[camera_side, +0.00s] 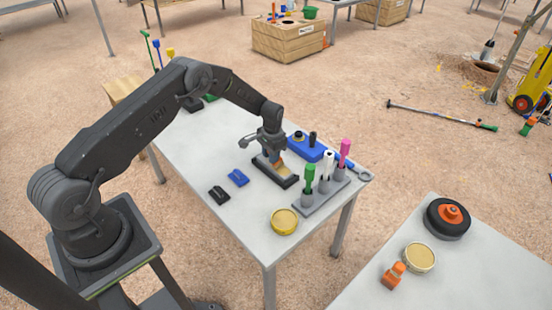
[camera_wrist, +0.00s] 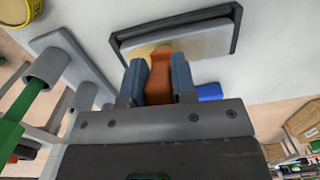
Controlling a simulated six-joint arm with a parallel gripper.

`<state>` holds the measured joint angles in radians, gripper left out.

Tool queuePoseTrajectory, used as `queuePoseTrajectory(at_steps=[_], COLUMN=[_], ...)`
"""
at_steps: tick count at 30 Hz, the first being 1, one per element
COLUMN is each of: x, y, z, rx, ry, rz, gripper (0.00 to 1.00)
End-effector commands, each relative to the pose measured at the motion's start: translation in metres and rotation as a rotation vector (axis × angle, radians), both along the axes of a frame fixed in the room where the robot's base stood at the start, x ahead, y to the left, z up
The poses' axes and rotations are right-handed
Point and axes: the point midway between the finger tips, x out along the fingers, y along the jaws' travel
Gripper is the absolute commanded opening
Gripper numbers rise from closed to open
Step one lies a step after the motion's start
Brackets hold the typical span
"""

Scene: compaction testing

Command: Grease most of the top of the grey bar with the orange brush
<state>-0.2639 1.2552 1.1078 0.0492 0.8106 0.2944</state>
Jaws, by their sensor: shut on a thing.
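The orange brush (camera_wrist: 160,76) is clamped between the two blue-grey fingers of my gripper (camera_wrist: 158,80) in the wrist view. The grey bar (camera_wrist: 205,38) lies in a black frame (camera_wrist: 130,28) just beyond the brush. A dull yellowish film shows on the left and middle of the bar's top; the right end looks plain grey. In the side view my gripper (camera_side: 272,150) is low over the framed bar (camera_side: 290,178), at its far part, with a tan patch beside the fingers. The brush's bristles are hidden, so I cannot tell if they touch the bar.
A rack (camera_side: 322,196) with green, white and pink-handled tools stands right of the bar. A blue block (camera_side: 308,149) is behind it. A yellow tin (camera_side: 284,221) sits in front. Small blue (camera_side: 238,177) and black (camera_side: 219,194) pieces lie left. The table's left half is mostly clear.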

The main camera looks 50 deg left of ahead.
Motion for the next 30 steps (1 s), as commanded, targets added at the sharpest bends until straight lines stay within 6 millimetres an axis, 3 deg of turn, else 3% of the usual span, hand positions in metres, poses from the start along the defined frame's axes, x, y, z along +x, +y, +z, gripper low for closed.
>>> queuePoseTrajectory(at_steps=[30], x=[0.0], y=[0.093], z=[0.0], rx=[0.0], ry=[0.0], rz=[0.002], gripper=[0.01])
